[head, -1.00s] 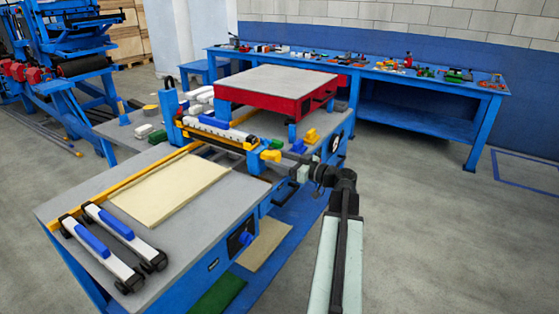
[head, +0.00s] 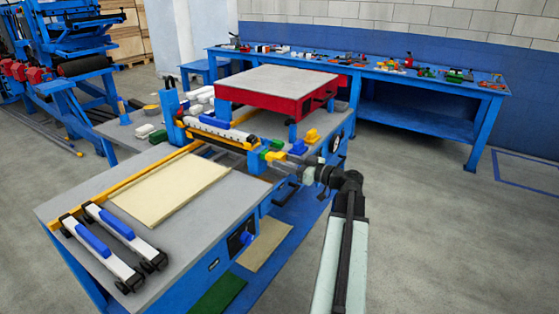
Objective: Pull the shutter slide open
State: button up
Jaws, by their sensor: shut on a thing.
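The blue cross unit (head: 257,160) spans the grey-topped bench, with a long yellow-edged bar (head: 222,139) across it. My gripper (head: 274,156) reaches in from the right at this end and is shut on the handle. A small green patch shows at its tip. The jaws are small in view and partly hide the grip. How far the slide is out cannot be told.
A pale panel (head: 170,188) lies on the near bench top (head: 85,200), next to two white bars with blue grips (head: 107,233). A red-framed table (head: 277,91) stands behind the cross unit. A long blue workbench (head: 400,75) is at the back. The floor at right is clear.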

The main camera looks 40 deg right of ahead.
jog(key=shift+v, duration=1.4)
jog(key=o, duration=1.1)
jog(key=shift+c, duration=0.2)
jog(key=shift+s, duration=0.15)
jog(key=v, duration=0.8)
jog(key=shift+s, duration=0.35)
jog(key=shift+d, duration=0.15)
